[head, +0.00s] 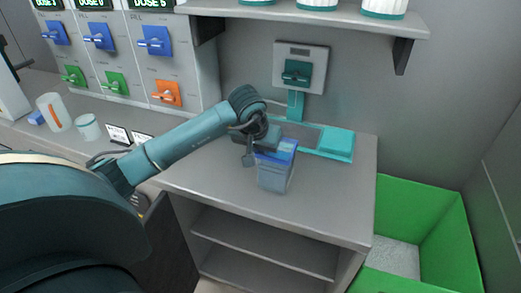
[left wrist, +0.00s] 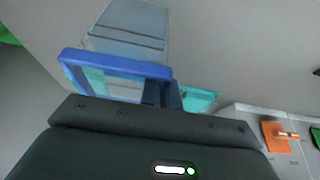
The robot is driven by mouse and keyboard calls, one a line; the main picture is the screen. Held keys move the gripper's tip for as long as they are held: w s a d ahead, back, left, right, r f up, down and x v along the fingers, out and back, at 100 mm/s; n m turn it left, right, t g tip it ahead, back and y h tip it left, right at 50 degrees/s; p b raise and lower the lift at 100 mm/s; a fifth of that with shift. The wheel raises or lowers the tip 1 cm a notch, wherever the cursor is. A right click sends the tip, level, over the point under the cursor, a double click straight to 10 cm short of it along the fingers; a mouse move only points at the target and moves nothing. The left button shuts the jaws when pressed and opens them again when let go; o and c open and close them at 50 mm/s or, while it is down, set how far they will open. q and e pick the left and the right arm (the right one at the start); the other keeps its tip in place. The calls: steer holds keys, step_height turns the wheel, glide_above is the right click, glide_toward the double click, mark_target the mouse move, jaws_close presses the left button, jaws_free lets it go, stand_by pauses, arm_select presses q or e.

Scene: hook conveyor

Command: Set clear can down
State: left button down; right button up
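The clear can (head: 273,178) is a see-through, box-shaped container with a blue rim. It is upright at the front middle of the grey counter, and I cannot tell whether its base touches the top. In the left wrist view its clear body (left wrist: 128,28) and blue rim (left wrist: 118,63) show just beyond the gripper. My left gripper (head: 262,146) is at the can's upper left edge and appears shut on its rim. The fingertips are mostly hidden. My right gripper is not in view.
A teal scale-like plate (head: 335,142) lies behind the can, below a wall box with a teal knob (head: 297,72). A green bin (head: 445,225) stands right of the counter (head: 335,200). White cups (head: 89,127) stand far left. Counter right of the can is clear.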

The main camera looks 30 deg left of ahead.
arm_select(q)
steer(key=c, duration=2.1)
jaws_free()
steer(key=shift+f, duration=0.15)
steer(key=o, duration=0.5)
steer(key=shift+c, duration=0.2)
